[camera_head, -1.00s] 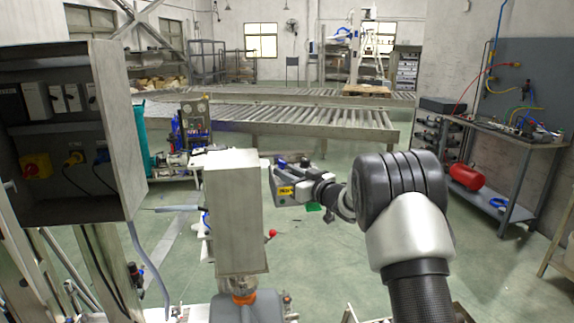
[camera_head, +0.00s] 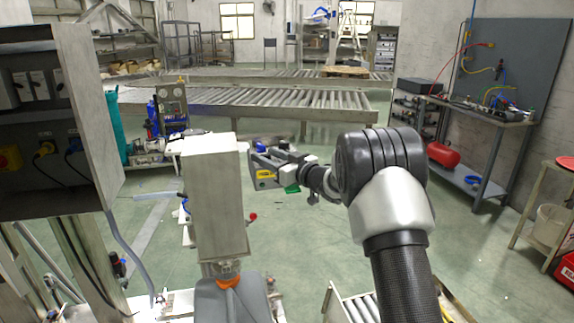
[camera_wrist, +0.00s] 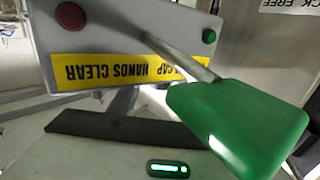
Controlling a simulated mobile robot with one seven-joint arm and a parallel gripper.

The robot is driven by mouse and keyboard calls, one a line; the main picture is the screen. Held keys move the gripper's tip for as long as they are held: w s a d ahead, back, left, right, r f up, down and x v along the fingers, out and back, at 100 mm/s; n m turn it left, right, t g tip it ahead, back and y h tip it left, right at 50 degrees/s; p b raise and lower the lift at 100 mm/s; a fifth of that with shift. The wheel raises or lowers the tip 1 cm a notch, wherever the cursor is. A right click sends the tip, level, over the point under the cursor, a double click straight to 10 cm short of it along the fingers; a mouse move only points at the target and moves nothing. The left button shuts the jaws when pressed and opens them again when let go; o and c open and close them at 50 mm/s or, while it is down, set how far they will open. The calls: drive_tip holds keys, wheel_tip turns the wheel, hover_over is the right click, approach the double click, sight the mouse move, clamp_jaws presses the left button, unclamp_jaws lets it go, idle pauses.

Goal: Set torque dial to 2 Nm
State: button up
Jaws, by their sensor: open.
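I cannot make out a torque dial or its scale in either view. My gripper (camera_head: 258,166) is open, at the end of the arm, just right of a grey upright housing (camera_head: 214,200) in the head view. I see nothing between its jaws. The wrist view shows a grey panel (camera_wrist: 135,22) with a red button (camera_wrist: 71,16), a green button (camera_wrist: 209,36) and an upside-down yellow label (camera_wrist: 95,71) reading "HANDS CLEAR". A flat green piece (camera_wrist: 250,118) beside a metal rod (camera_wrist: 180,56) covers the right of that view.
An open electrical cabinet (camera_head: 88,130) stands close at left. A red-knobbed lever (camera_head: 252,217) sticks out from the housing's right side. A roller conveyor (camera_head: 260,106) crosses behind.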

drive_tip(key=v, duration=1.6)
drive_tip(key=shift+s, duration=0.2)
drive_tip(key=shift+s+d, duration=0.1)
drive_tip(key=shift+d, duration=0.05)
